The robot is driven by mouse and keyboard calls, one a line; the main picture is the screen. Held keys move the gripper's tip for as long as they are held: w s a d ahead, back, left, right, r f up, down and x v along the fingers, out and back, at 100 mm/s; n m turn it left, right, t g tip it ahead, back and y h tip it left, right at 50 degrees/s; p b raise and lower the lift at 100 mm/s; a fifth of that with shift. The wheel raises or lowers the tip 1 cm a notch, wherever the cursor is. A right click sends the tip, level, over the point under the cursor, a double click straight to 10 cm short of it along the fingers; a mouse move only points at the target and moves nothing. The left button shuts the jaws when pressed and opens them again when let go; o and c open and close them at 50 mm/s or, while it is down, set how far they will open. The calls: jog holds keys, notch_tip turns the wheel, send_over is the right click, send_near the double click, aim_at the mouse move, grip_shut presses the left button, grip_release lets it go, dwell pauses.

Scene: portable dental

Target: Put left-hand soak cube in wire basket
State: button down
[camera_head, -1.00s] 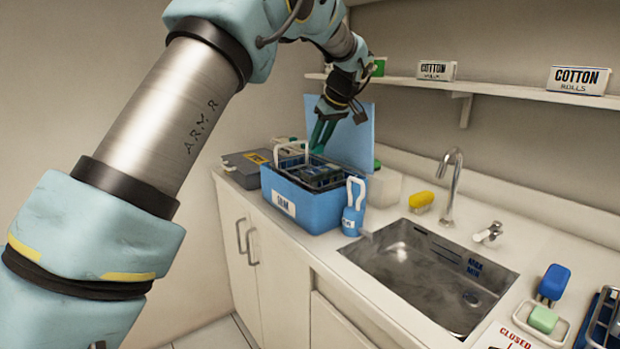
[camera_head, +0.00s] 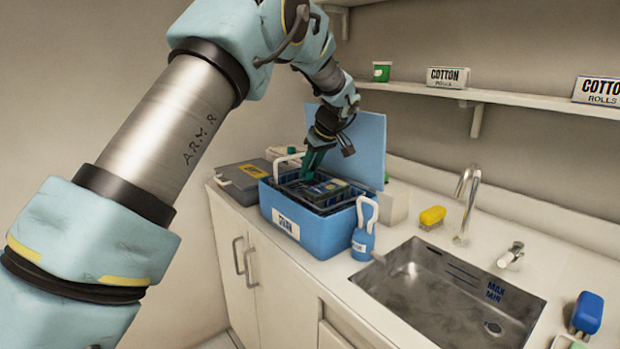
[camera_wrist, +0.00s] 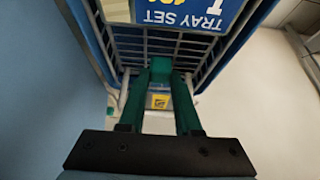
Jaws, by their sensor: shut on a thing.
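My gripper (camera_head: 313,168) points down over the open blue tub (camera_head: 335,235) on the counter. In the wrist view its two green fingers (camera_wrist: 160,76) are shut on a small green cube (camera_wrist: 160,65). The cube is at the fingertips, close to the end of the wire basket (camera_wrist: 170,45). I cannot tell whether the cube touches the basket. The wire basket (camera_head: 340,204) sits in the tub and carries a blue "TRAY SET" card (camera_wrist: 185,14). In the head view the cube cannot be made out.
The tub's raised blue lid (camera_head: 362,150) stands behind it. A grey case (camera_head: 240,180) lies to the left, and a blue bottle (camera_head: 363,243) stands at the tub's right front. The sink (camera_head: 440,295), tap (camera_head: 468,205) and yellow block (camera_head: 432,216) are further right. A shelf (camera_head: 500,98) runs above.

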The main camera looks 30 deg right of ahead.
aim_at(310, 178)
jog(key=shift+f+p, duration=0.5)
jog(key=shift+f, duration=1.3)
jog(key=shift+f, duration=0.1)
jog(key=c, duration=0.6)
grip_release()
